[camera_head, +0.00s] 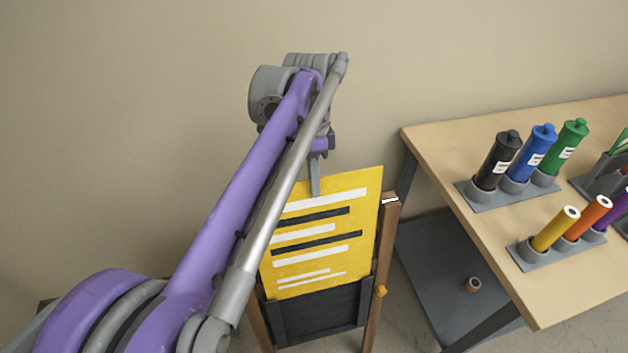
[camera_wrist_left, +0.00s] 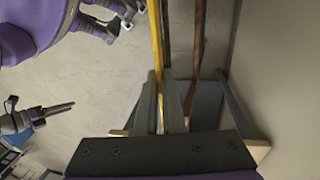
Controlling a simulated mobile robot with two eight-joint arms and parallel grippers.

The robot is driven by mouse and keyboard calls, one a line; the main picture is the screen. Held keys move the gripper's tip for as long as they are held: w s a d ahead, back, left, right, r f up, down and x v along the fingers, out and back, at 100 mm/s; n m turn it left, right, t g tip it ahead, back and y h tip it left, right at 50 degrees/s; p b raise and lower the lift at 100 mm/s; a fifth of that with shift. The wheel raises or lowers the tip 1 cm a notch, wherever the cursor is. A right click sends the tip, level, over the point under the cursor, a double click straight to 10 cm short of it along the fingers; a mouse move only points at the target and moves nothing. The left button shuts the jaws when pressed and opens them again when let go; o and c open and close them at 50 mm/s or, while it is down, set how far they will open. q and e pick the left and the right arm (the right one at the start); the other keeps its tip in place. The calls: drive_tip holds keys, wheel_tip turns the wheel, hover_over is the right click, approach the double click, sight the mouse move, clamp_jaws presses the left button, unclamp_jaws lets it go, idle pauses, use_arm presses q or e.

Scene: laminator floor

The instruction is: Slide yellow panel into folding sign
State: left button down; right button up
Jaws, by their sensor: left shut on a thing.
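The yellow panel (camera_head: 318,238), printed with white and black bars, is upright and slightly tilted in the head view. My left gripper (camera_head: 315,188) is shut on its top edge. In the left wrist view the panel (camera_wrist_left: 156,40) shows edge-on as a thin yellow strip between the fingers of my left gripper (camera_wrist_left: 165,95). The folding sign (camera_head: 387,245) has a brown wooden frame and a dark lower board; the panel overlaps it. I cannot tell whether the panel's lower edge is inside the sign's slot. My right gripper (camera_wrist_left: 58,109) appears at the left wrist view's left.
A wooden table (camera_head: 450,140) stands to the right with black, blue and green bottles (camera_head: 528,160) in a grey holder and coloured tubes (camera_head: 570,230) in another. A dark lower shelf (camera_head: 440,270) holds a small roll (camera_head: 473,285). A plain wall is behind.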

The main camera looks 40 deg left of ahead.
use_arm(q)
drive_tip(key=shift+s+d+f+b, duration=0.1)
drive_tip(key=shift+f+b, duration=0.4)
drive_tip(key=shift+f, duration=0.45)
drive_tip(key=shift+s+d+f+b, duration=0.15)
drive_tip(key=shift+f+b, duration=0.4)
drive_tip(key=shift+f, duration=0.4)
drive_tip(key=shift+s+d+f+b, duration=0.1)
drive_tip(key=shift+f+b, duration=0.4)
drive_tip(key=shift+f, duration=0.45)
drive_tip(key=b, duration=0.4)
approach(319, 270)
drive_tip(key=shift+s+d+f+b, duration=0.1)
drive_tip(key=shift+d+f+b, duration=0.1)
drive_tip(key=shift+f+b, duration=1.25)
drive_tip(key=shift+s+d+f+b, duration=0.15)
drive_tip(key=shift+f+b, duration=1)
drive_tip(key=shift+f, duration=0.5)
drive_tip(key=shift+s+d+f+b, duration=0.1)
drive_tip(key=shift+d+f+b, duration=0.1)
drive_tip(key=shift+f+b, duration=1.2)
drive_tip(key=shift+f, duration=0.1)
use_arm(e)
wheel_tip(319, 270, down, 17)
drive_tip(key=s, duration=0.2)
drive_tip(key=shift+r+g, duration=0.2)
drive_tip(key=shift+g, duration=0.2)
